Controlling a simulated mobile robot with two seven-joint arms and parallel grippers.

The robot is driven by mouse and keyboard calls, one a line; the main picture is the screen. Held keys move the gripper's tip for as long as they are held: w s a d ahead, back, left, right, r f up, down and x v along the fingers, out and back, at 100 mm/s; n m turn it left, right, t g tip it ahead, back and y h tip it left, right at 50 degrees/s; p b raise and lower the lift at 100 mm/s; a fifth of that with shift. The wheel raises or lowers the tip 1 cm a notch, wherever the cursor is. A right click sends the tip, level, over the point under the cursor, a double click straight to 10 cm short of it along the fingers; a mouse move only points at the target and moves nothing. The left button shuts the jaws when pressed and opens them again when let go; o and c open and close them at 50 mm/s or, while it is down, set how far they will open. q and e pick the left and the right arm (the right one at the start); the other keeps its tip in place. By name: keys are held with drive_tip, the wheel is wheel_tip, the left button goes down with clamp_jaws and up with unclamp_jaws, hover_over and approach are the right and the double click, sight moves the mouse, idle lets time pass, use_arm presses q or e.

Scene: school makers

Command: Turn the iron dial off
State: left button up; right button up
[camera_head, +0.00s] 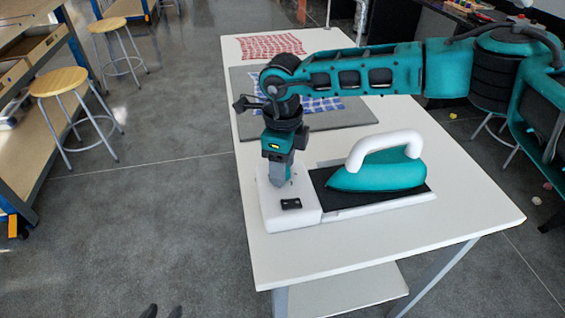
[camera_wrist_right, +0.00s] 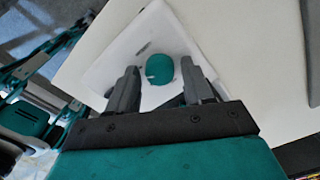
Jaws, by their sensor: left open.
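The teal iron (camera_head: 380,172) with a white handle lies on the black pad of a white iron station (camera_head: 290,215) on the table. My right gripper (camera_head: 281,182) points down over the left part of the station. In the right wrist view its two fingers (camera_wrist_right: 160,85) are apart. A round teal dial (camera_wrist_right: 159,69) on the white base shows between and beyond the fingertips; contact cannot be told. The head view hides the dial behind my right gripper.
A small black piece (camera_head: 291,204) sits on the station's front. A grey mat (camera_head: 245,100) with a blue checked cloth (camera_head: 325,104) and a red checked cloth (camera_head: 270,46) lie farther back. The table front (camera_head: 330,255) is clear. Stools (camera_head: 60,82) stand left.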

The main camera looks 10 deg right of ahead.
drive_tip(key=c, duration=0.8)
use_arm(q)
drive_tip(key=shift+s+f, duration=0.15)
drive_tip(key=shift+s, duration=0.05)
drive_tip(key=shift+f, duration=0.15)
